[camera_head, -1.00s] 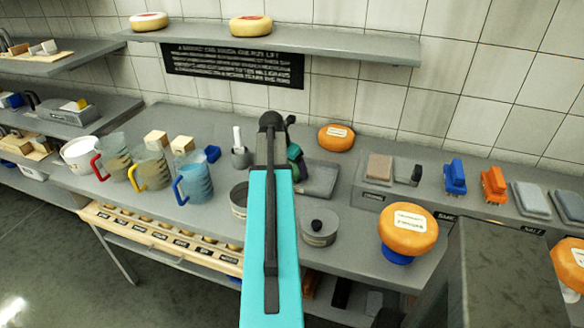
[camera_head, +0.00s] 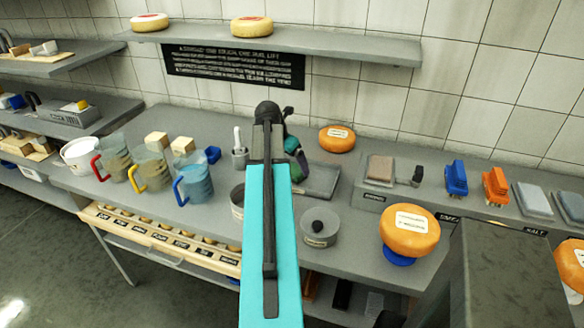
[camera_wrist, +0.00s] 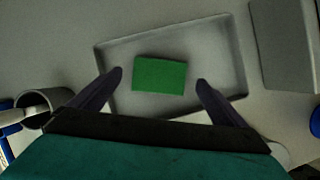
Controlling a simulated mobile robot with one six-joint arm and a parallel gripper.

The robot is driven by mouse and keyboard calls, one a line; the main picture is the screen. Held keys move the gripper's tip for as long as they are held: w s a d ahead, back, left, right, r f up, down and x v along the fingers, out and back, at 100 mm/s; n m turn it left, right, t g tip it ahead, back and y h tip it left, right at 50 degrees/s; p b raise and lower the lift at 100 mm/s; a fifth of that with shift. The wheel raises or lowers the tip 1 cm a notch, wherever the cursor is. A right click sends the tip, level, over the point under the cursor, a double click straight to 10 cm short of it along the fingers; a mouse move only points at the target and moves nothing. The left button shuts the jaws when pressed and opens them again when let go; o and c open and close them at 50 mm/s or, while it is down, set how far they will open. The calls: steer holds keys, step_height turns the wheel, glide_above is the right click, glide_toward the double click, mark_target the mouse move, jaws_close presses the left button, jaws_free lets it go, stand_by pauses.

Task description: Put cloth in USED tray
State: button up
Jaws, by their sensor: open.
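A green rectangular cloth (camera_wrist: 159,75) shows in the wrist view, inside a shallow grey tray (camera_wrist: 222,38) near the middle of its floor. My gripper (camera_wrist: 160,80) is open, with one dark finger on each side of the cloth and visible gaps between. In the head view my arm hides most of the gripper (camera_head: 298,165) and the cloth. The right part of the grey tray (camera_head: 325,181) shows there, behind my arm on the counter. I cannot read a USED label on it.
A grey pot with a white-handled tool (camera_wrist: 35,112) stands left of the tray. A grey block (camera_wrist: 285,45) is on the right. Around it are a round container (camera_head: 319,228), an orange cheese wheel (camera_head: 337,139), another on a blue stand (camera_head: 409,231), and several jugs (camera_head: 193,183).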

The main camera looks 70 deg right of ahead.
steer(key=b+v, duration=0.1)
steer(key=v, duration=0.7)
stand_by(0.9)
